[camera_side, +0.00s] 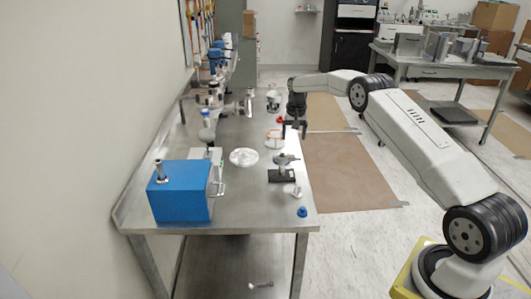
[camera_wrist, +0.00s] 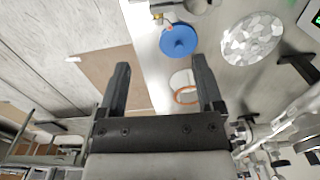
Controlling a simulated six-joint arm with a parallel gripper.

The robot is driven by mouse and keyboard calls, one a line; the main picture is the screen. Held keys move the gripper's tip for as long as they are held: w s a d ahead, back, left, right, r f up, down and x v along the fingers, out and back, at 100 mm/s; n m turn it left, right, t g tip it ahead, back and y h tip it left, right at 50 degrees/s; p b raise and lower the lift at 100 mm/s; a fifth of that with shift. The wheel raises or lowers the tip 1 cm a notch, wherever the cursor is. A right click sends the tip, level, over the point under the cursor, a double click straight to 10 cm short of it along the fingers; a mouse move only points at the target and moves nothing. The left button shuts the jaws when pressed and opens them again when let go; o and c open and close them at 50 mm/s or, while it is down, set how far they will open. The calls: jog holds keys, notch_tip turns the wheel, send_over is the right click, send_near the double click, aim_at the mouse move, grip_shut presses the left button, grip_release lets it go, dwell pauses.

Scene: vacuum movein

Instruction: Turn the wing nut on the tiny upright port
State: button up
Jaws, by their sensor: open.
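My gripper (camera_side: 292,130) hangs above the table's right part with its fingers pointing down. It also shows in the wrist view (camera_wrist: 160,66), with its two dark fingers wide apart and nothing held between them. A small pale upright fitting (camera_side: 297,190) stands near the table's right edge, in front of a dark block with a disc-topped part (camera_side: 285,160). It may be the tiny upright port. The wing nut is too small to make out. In the wrist view, a blue disc (camera_wrist: 178,41) lies ahead of the fingers, with small metal and orange fittings (camera_wrist: 160,18) partly cut off beyond it.
A round foil-like dish (camera_side: 243,157) lies left of the block. A blue box (camera_side: 180,190) and a small blue cap (camera_side: 302,211) are at the near end. Equipment lines the wall side.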

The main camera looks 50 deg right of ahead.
aim_at(292, 154)
jog(key=shift+f, duration=2.95)
grip_shut()
